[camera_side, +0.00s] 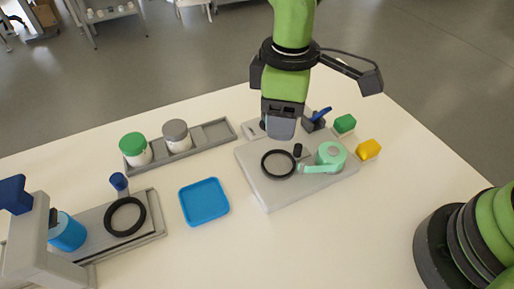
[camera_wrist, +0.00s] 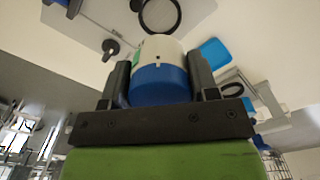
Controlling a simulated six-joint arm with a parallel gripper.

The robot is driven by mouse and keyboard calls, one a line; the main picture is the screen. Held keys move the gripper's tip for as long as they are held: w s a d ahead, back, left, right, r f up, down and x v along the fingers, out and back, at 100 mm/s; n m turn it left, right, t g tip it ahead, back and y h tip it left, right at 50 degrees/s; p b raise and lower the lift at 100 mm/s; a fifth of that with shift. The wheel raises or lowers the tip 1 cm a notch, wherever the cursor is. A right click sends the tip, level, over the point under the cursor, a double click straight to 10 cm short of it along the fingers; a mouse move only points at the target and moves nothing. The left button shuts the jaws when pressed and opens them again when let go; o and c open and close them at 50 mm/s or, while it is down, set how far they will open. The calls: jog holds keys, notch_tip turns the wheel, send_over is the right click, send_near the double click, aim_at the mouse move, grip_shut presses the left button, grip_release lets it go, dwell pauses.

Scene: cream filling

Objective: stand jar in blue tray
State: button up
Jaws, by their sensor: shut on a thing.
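My gripper (camera_side: 281,128) is above the back of the grey plate in the side view. In the wrist view, my gripper (camera_wrist: 157,66) is shut on a white jar (camera_wrist: 157,47) with a blue lid (camera_wrist: 160,86), one finger on each side. I cannot make out the jar in the side view, where the gripper hides it. The blue tray (camera_side: 204,202) lies flat and empty on the table, left of my gripper and nearer the camera. A blue patch that looks like the tray (camera_wrist: 215,52) shows right of the jar in the wrist view.
A grey plate (camera_side: 258,190) carries a black ring (camera_side: 278,163) and a mint-green part (camera_side: 331,156). Green-lidded (camera_side: 134,149) and grey-lidded (camera_side: 177,136) jars stand in a grey rack. A second ring station (camera_side: 125,216) is at left. Green (camera_side: 345,123) and yellow (camera_side: 369,149) blocks lie right.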

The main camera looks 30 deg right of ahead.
jog(key=shift+r, duration=0.25)
jog(key=shift+w+a, duration=0.1)
jog(key=shift+a, duration=0.1)
jog(key=w+a+f+m, duration=0.1)
jog(key=w+a+m, duration=0.1)
jog(key=a, duration=0.5)
jog(key=m, duration=0.3)
send_near(204, 202)
notch_tip(204, 202, down, 6)
jog(key=shift+f, duration=0.15)
jog(key=shift+f, duration=0.1)
